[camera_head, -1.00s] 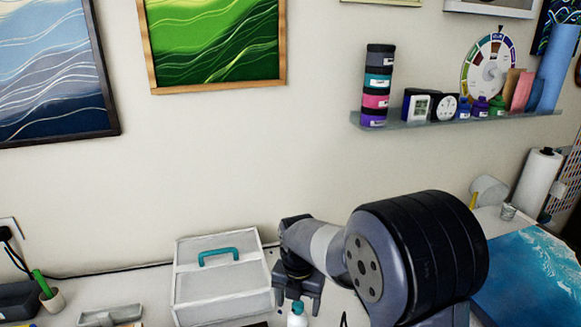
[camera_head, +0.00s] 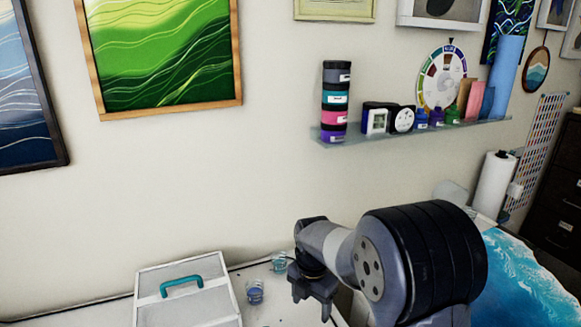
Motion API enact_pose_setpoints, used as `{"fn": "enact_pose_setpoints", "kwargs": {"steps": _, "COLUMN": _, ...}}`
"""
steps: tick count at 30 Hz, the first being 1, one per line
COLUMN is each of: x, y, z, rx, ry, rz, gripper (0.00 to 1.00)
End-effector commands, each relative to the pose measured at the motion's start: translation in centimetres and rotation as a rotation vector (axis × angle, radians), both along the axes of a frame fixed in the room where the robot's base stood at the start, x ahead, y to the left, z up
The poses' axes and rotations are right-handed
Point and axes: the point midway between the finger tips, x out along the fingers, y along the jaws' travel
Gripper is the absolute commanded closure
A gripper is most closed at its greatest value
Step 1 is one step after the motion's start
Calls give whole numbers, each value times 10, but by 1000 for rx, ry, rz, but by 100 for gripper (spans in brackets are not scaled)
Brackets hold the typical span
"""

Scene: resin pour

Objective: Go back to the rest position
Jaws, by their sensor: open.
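My gripper (camera_head: 313,302) is at the lower middle of the head camera view, at the end of my bent arm. It points down with its fingers apart and nothing between them. It hangs over the pale worktop (camera_head: 268,312), to the right of a small cup of blue (camera_head: 255,292) and in front of a small clear cup (camera_head: 279,262). My thick dark arm joint hides part of the worktop to the right.
A white box (camera_head: 190,303) with a teal handle stands left of the cups. A blue wave panel (camera_head: 525,285) and a paper towel roll (camera_head: 494,184) are at the right. A wall shelf (camera_head: 350,133) holds stacked jars, clocks and small bottles. Framed pictures hang above.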

Motion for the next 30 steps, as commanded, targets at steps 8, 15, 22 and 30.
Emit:
{"fn": "enact_pose_setpoints", "kwargs": {"steps": 8, "x": 0, "y": 1, "z": -45, "rx": 0, "ry": -1, "rz": 3, "gripper": 32}}
{"fn": "enact_pose_setpoints", "kwargs": {"steps": 15, "x": 0, "y": 1, "z": -72, "rx": 0, "ry": -1, "rz": 3, "gripper": 32}}
{"fn": "enact_pose_setpoints", "kwargs": {"steps": 22, "x": 0, "y": 1, "z": -83, "rx": 0, "ry": -1, "rz": 3, "gripper": 32}}
{"fn": "enact_pose_setpoints", "kwargs": {"steps": 30, "x": 0, "y": 1, "z": -83, "rx": 0, "ry": -1, "rz": 4, "gripper": 32}}
